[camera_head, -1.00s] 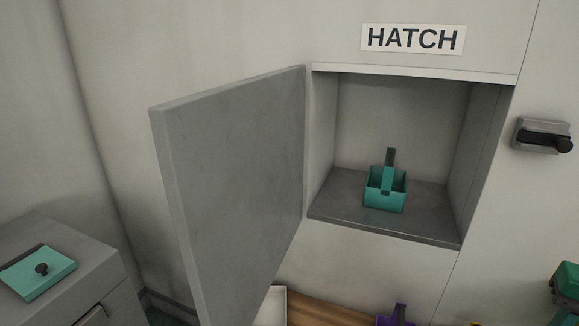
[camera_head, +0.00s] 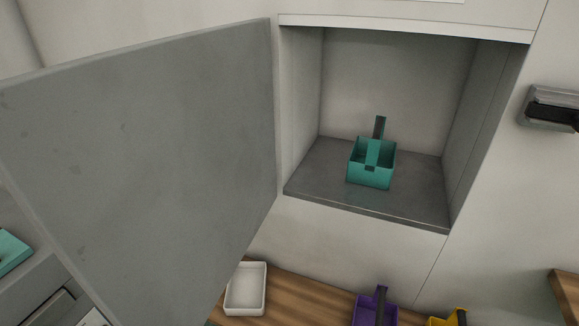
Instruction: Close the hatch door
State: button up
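The grey hatch door (camera_head: 150,150) stands wide open, swung out to the left of the opening and hinged at the opening's left edge. It fills much of the left half of the head view. The hatch compartment (camera_head: 310,190) is a grey-floored recess in the pale wall. A teal box with an upright handle (camera_head: 371,170) stands inside it, back from the front edge. My gripper does not show in this view.
Below the hatch is a wooden surface (camera_head: 300,293) with a white tray (camera_head: 246,288), a purple box (camera_head: 375,308) and a yellow item (camera_head: 450,319). A grey and black wall fixture (camera_head: 552,110) is at right. A teal object (camera_head: 12,250) lies at far left.

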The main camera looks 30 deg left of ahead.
aim_at(147, 169)
jog(key=z, duration=1.2)
jog(key=k, duration=1.35)
jog(key=u, duration=2)
jog(key=i, duration=1.05)
